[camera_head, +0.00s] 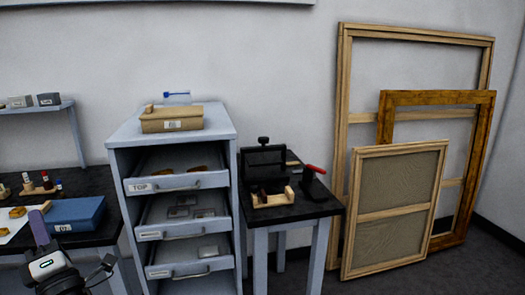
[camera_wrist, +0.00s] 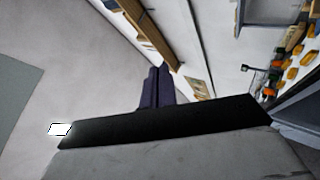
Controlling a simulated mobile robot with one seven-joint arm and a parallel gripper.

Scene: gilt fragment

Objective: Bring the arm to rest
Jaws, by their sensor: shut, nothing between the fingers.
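My gripper (camera_head: 38,222) is at the lower left of the head view, its purple fingers pointing up in front of the dark bench, just left of a blue box (camera_head: 75,214). In the wrist view the purple fingers (camera_wrist: 158,76) are together with nothing between them. My arm's white and black wrist part is below the fingers in the head view; the rest of the arm is out of frame. I cannot tell how far the gripper is above the bench.
A grey drawer cabinet (camera_head: 239,170) stands in the middle with a tan box (camera_head: 172,118) on top; its drawers are partly open. A small table (camera_head: 318,207) holds a black press (camera_head: 264,163). Wooden frames (camera_head: 344,130) lean on the wall at right. Small items lie on the left bench (camera_head: 92,180).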

